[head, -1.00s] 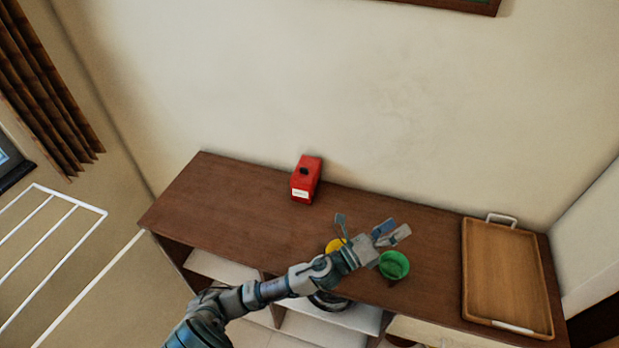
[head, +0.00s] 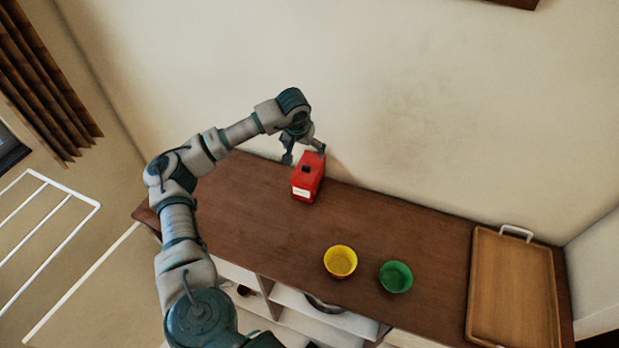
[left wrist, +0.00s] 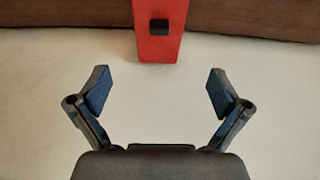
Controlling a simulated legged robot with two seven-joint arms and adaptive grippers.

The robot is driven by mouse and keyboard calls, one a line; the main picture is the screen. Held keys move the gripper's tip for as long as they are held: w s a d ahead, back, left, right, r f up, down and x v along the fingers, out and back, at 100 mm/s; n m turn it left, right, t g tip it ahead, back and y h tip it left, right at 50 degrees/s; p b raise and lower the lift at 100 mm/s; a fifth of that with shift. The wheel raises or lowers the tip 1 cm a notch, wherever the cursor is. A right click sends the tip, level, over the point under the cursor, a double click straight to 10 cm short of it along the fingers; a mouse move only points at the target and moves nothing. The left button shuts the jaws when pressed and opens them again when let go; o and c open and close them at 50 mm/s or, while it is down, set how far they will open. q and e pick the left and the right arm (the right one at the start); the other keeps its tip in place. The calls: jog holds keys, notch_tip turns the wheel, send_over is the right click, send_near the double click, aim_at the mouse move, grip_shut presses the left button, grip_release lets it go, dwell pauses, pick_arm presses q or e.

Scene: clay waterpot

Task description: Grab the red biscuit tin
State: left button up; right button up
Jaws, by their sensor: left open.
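The red biscuit tin (head: 308,180) stands upright on the brown cabinet top, near the wall. It has a black knob on top and a white label on its front. My left gripper (head: 305,152) is open at the tin's upper back end, with its fingers pointing down. In the left wrist view the tin (left wrist: 160,42) shows at the top centre, beyond the open fingertips of the gripper (left wrist: 158,90), with nothing between them. Whether a finger touches the tin cannot be told. My right gripper is not in view.
A yellow bowl (head: 341,261) and a green bowl (head: 396,277) stand near the front edge of the cabinet top (head: 405,226). A wooden tray (head: 512,290) with white handles lies at the right. The wall (head: 420,100) rises close behind the tin. The top between tin and bowls is clear.

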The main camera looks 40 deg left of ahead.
aim_at(310, 172)
pick_arm(q)
jog(key=x, duration=1.1)
jog(key=shift+a, duration=0.4)
jog(key=shift+w+d+f, duration=0.1)
jog(key=shift+f, duration=0.3)
jog(key=f, duration=0.2)
jog(key=w+f, duration=0.1)
jog(key=shift+w+d+f, duration=0.15)
jog(key=shift+d+f, duration=0.15)
jog(key=shift+f, duration=0.1)
jog(key=shift+a, duration=0.15)
jog(key=shift+c, duration=1)
jog(key=shift+a, duration=0.1)
jog(key=c, duration=0.8)
jog(key=shift+f, duration=0.1)
jog(key=c, duration=0.3)
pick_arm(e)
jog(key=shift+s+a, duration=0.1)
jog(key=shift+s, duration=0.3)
